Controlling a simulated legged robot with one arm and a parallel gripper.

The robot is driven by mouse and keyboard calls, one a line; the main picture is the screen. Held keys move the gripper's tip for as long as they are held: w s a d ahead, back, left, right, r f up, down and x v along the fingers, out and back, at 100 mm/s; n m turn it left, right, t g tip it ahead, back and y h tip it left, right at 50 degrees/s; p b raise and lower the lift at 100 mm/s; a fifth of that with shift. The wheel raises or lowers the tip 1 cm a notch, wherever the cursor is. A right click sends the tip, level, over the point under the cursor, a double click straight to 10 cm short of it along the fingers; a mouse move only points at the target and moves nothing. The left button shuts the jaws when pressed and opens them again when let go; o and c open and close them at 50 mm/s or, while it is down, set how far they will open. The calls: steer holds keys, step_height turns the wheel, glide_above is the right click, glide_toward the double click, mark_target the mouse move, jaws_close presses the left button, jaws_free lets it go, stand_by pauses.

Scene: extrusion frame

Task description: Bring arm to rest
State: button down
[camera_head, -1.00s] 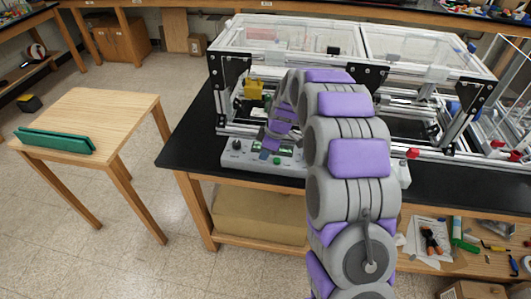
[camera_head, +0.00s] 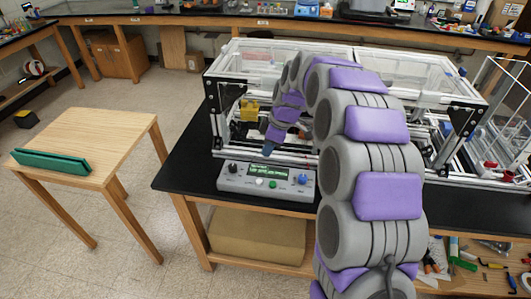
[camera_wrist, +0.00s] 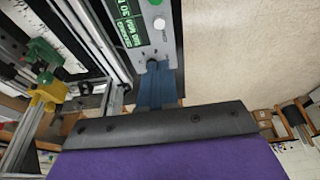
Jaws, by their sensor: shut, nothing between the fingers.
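The control box (camera_head: 262,184) has a green display, a white knob, a green button and a blue knob. It also shows in the wrist view (camera_wrist: 155,45), beyond the fingertips. Whether the fingers touch the box cannot be told.
The extrusion frame (camera_head: 226,75) with clear top panels stands on the black bench (camera_head: 180,160). A yellow part (camera_head: 249,111) is inside it. A wooden table (camera_head: 100,130) with a green bar (camera_head: 50,162) stands at left. Open floor (camera_head: 150,205) lies between table and bench.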

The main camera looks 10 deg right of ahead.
steer(key=shift+d, duration=0.2)
steer(key=s+r+m+g+h, duration=0.1)
steer(key=s+r+m, duration=0.15)
steer(key=s, duration=0.65)
steer(key=s+r+m, duration=0.2)
steer(key=s+m, duration=0.1)
steer(key=s, duration=0.6)
steer(key=s+d+f+m+g+h, duration=0.1)
steer(key=s+m, duration=0.3)
steer(key=s, duration=0.8)
steer(key=s+d+f+m+g+h, duration=0.1)
steer(key=s+m, duration=0.4)
steer(key=s, duration=0.7)
steer(key=shift+s+d, duration=0.4)
steer(key=shift+d, duration=0.35)
steer(key=shift+f, duration=0.1)
